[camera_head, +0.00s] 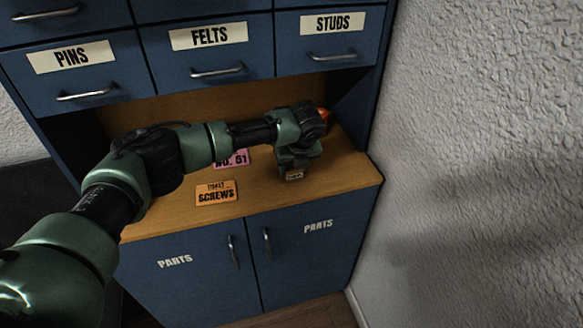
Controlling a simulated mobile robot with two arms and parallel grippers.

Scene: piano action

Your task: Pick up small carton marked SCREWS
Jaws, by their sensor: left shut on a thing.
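My left arm reaches in from the left across the wooden counter, and its gripper (297,158) points down near the counter's right part. The gripper is shut on a small carton, of which only a brown patch with dark marks (294,175) shows below the fingers. The marks are too small to read, and I cannot tell if the carton touches the counter. An orange card lettered SCREWS (216,194) lies flat near the counter's front edge, left of the gripper. My right gripper is out of view.
A pink card marked NO. 61 (233,160) is partly hidden behind my arm. An orange thing (323,114) shows just past my wrist. Blue drawers labelled PINS, FELTS (209,52) and STUDS overhang the counter (345,178). A rough wall (490,150) stands close on the right.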

